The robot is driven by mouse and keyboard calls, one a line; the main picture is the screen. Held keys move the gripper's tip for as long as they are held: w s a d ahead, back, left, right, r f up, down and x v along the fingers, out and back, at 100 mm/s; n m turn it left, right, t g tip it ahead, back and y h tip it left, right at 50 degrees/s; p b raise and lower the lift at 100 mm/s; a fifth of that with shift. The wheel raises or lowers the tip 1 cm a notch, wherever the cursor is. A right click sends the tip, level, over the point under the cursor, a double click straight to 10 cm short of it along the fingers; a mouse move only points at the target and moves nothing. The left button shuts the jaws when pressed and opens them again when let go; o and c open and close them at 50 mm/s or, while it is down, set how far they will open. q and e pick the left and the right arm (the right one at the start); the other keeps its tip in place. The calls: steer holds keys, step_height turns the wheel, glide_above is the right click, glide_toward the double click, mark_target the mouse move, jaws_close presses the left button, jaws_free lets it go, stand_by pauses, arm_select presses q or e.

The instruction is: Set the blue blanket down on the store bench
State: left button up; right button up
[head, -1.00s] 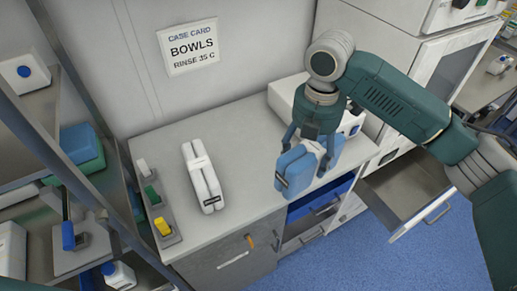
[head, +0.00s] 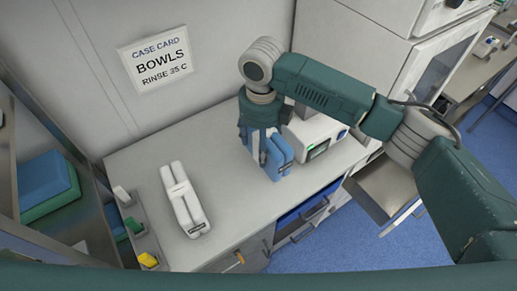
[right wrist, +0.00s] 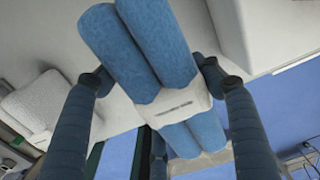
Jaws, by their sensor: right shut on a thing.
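The blue blanket (head: 278,158) is a rolled bundle with a white band, also plain in the right wrist view (right wrist: 160,45). My right gripper (head: 262,142) is shut on it, with one finger on each side of the bundle in the right wrist view (right wrist: 155,82). The blanket hangs upright over the pale store bench (head: 228,213), right of the middle. I cannot tell whether its lower end touches the bench top. My left gripper is not in view.
A white rolled bundle (head: 184,200) lies on the bench left of the blanket. A tray with small coloured items (head: 140,235) is at the bench's left end. A white device (head: 315,135) stands close behind the blanket. An open drawer (head: 385,190) juts out at right. Bench between bundles is clear.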

steer(key=f, duration=0.1)
steer(key=w+f+p, duration=0.1)
steer(key=f, duration=0.1)
steer(key=shift+f, duration=0.9)
steer(key=o, duration=1.6)
steer(key=shift+f, duration=0.1)
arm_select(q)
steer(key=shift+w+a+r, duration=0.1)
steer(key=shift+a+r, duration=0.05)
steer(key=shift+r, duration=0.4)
